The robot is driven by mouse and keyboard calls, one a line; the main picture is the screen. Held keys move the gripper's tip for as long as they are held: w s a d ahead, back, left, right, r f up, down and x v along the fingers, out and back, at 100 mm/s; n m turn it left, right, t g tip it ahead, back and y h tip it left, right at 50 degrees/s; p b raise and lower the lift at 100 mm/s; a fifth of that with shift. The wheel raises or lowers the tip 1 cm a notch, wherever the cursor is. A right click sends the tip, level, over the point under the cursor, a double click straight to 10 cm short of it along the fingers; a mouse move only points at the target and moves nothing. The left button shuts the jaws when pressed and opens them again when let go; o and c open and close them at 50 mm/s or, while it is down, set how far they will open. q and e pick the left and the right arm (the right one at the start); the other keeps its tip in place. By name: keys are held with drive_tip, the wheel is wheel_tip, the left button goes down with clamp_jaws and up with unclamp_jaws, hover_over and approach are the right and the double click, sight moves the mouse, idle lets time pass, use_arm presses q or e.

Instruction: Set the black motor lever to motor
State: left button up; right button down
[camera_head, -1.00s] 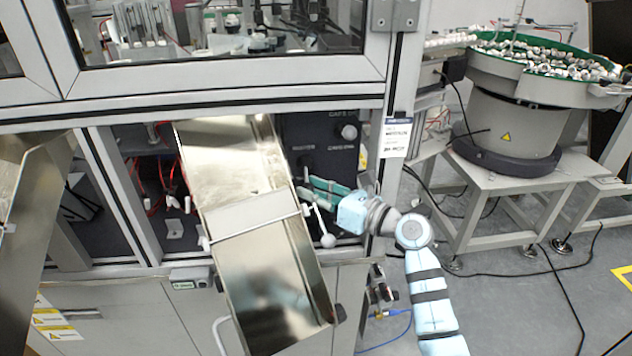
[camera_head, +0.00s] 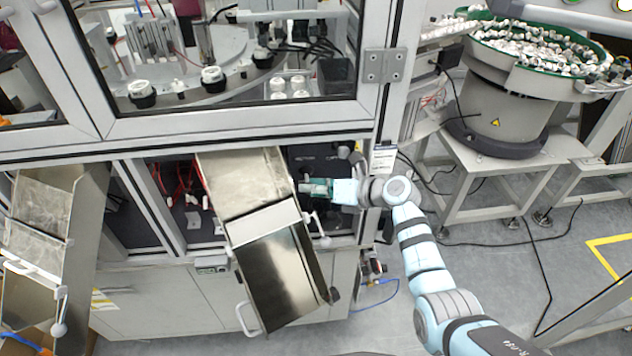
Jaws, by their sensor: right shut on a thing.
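The black control panel (camera_head: 300,158) sits in the recess under the machine window, to the right of the upper end of the metal chute. My right gripper (camera_head: 306,187) reaches in from the right in front of this panel. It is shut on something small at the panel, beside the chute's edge. The motor lever itself cannot be made out; the gripper and chute hide that part of the panel. A pale round knob (camera_head: 343,152) shows on the panel above my gripper. My left gripper is not in view.
The metal chute (camera_head: 270,255) slopes down just left of my right gripper, with a white-knobbed handle (camera_head: 318,226) below it. A second chute (camera_head: 40,225) stands far left. A bowl feeder (camera_head: 510,112) full of small caps stands at the right. The floor at right is mostly open.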

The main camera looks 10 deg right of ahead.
drive_tip(key=shift+r, duration=0.15)
drive_tip(key=c, duration=1.4)
unclamp_jaws()
drive_tip(key=shift+w+a, duration=0.15)
drive_tip(key=shift+o, duration=0.2)
